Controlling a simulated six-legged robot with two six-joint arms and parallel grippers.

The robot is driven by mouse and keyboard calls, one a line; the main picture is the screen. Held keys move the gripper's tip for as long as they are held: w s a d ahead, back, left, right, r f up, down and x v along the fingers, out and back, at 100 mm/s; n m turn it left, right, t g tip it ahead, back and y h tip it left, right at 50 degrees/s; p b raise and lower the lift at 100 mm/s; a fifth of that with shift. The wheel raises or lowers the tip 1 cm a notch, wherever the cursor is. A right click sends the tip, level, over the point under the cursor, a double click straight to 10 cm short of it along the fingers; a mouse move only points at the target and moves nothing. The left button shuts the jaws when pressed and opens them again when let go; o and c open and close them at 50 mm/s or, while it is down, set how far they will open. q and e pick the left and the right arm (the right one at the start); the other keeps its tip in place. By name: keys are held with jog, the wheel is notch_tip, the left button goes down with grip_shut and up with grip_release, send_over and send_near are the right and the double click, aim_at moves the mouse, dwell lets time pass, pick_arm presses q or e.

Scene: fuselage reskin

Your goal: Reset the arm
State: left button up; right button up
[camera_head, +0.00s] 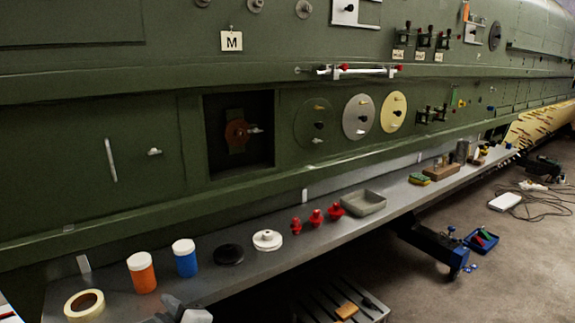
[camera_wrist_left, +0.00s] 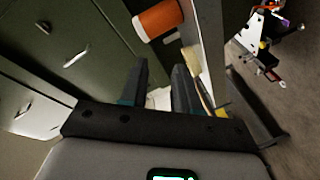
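My left gripper (camera_head: 182,312) shows only in part at the bottom edge of the head view, near the front edge of the grey shelf (camera_head: 225,280). In the left wrist view its two dark fingers (camera_wrist_left: 160,88) stand apart, with a clear gap between them and nothing gripped. A pale patch shows beyond the gap. An orange jar with a white lid (camera_head: 141,273) stands on the shelf, and an orange jar (camera_wrist_left: 158,20) shows ahead of the fingers in the wrist view. My right gripper is not in view.
The shelf runs along the green fuselage (camera_head: 100,120). It holds a tape roll (camera_head: 84,304), a blue jar (camera_head: 185,258), a black disc (camera_head: 229,254), a white flanged part (camera_head: 267,240), red parts (camera_head: 316,217) and a grey tray (camera_head: 363,203). A slatted platform (camera_head: 335,300) lies below.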

pick_arm(q)
jog(key=a+f+m+h, duration=0.3)
jog(key=f+m+h, duration=0.15)
jog(key=f, duration=1.05)
jog(key=s+d+f+m+g+h, duration=0.25)
jog(key=s+f+m+h, duration=0.35)
jog(key=f, duration=0.7)
jog(key=s+d+f+m+g+h, duration=0.3)
jog(key=s+d, duration=0.3)
jog(key=s, duration=0.4)
jog(key=s+d+f+m+g+h, duration=0.3)
jog(key=s+d+f+m+g, duration=0.1)
jog(key=s, duration=0.6)
jog(key=shift+d+m+g, duration=0.35)
jog(key=shift+d+g, duration=0.3)
jog(key=shift+d, duration=0.5)
jog(key=shift+s, duration=0.15)
